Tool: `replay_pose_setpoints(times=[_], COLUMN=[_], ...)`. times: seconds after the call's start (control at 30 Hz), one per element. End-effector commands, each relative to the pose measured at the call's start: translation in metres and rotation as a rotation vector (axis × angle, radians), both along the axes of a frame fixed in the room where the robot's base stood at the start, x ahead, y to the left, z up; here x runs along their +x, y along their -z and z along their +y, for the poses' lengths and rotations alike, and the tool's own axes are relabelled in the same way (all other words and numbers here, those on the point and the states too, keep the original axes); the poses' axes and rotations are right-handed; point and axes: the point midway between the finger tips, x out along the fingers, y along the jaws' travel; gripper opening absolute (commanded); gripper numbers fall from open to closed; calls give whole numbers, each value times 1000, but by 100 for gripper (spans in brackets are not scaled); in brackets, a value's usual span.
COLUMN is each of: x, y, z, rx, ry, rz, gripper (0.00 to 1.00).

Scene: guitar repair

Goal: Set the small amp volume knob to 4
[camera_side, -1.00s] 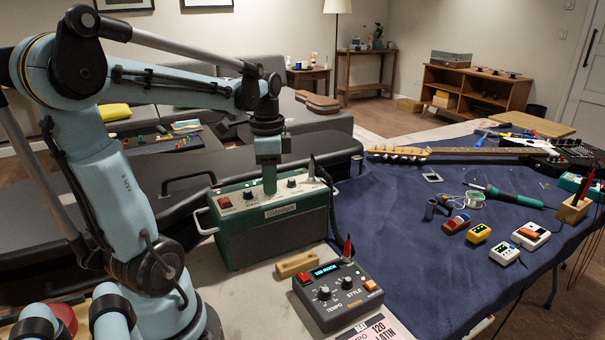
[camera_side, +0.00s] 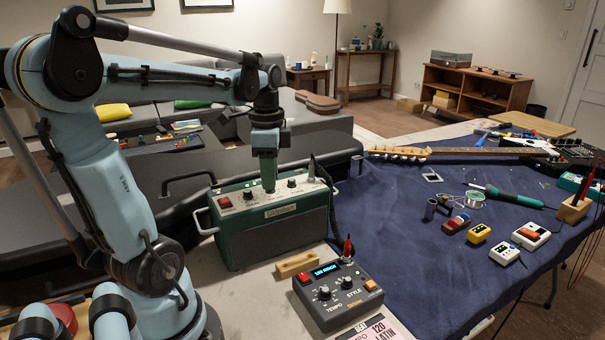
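The small green amp (camera_side: 275,236) stands on the bench with its cream control panel (camera_side: 233,201) on top. A red switch (camera_side: 225,203) is at the panel's left. One black knob (camera_side: 248,195) shows left of my gripper and another (camera_side: 291,183) shows right of it. My gripper (camera_side: 269,189) points straight down, its green end at the middle of the panel. It hides what lies beneath it, so I cannot see a knob there, its setting or the gap between the fingers.
A drum machine (camera_side: 338,293) with knobs and a lit display stands front right of the amp, by a small wooden block (camera_side: 297,264). A black cable (camera_side: 333,200) rises at the amp's right end. A guitar neck (camera_side: 470,152) and tools lie on the blue cloth (camera_side: 390,235).

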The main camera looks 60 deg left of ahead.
Motion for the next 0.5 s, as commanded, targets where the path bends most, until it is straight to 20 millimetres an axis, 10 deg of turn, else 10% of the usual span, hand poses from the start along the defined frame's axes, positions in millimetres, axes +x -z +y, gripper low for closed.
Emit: replay_pose_setpoints(times=[0.5], x=[0], y=[-38], z=[0], rx=[0], ry=[0], rz=[0], gripper=[29])
